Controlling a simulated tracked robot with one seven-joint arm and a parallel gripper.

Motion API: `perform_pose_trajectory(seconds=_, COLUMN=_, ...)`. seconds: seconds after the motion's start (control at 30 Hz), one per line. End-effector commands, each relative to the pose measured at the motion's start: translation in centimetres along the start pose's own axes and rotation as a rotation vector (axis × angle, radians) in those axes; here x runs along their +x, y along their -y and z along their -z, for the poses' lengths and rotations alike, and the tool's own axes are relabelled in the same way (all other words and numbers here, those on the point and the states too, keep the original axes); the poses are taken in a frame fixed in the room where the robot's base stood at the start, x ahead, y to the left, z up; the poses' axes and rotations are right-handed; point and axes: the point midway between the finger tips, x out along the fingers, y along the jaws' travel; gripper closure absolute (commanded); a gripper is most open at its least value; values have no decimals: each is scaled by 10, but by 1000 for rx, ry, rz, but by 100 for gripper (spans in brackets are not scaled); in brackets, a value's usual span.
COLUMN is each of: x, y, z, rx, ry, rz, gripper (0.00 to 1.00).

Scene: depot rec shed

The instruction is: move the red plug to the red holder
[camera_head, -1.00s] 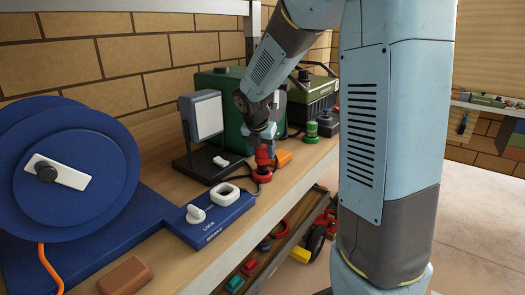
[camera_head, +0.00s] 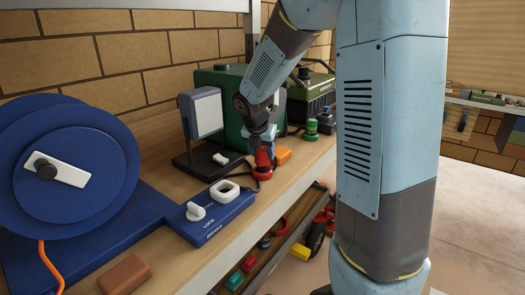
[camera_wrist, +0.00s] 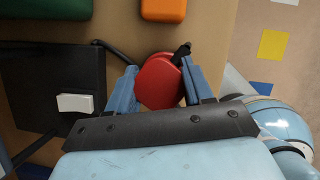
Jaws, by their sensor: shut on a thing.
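The red plug (camera_head: 262,158) is between the fingers of my gripper (camera_head: 262,146), which is shut on it, near the front edge of the bench. In the wrist view the red plug (camera_wrist: 156,86) fills the space between the two blue fingers. The red holder (camera_head: 263,173) is a low red ring directly below the plug. In the wrist view a red edge shows behind the plug. The plug looks upright and at or just above the holder; I cannot tell whether it is seated, as the plug and fingers hide the contact.
A black stand with a grey panel (camera_head: 201,112) is close on the left. An orange block (camera_head: 283,155) lies just behind the plug. A green plug (camera_head: 312,128) stands further back.

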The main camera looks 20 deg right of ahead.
Motion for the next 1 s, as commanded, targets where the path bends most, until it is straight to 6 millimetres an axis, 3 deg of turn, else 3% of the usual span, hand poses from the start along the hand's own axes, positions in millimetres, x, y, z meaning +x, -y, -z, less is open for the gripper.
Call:
perform_pose_trajectory(seconds=0.97, x=12, y=0, z=5, rx=0, ry=1, rz=-1, gripper=80)
perform_pose_trajectory(seconds=1.0, x=12, y=0, z=5, rx=0, ry=1, rz=-1, gripper=45)
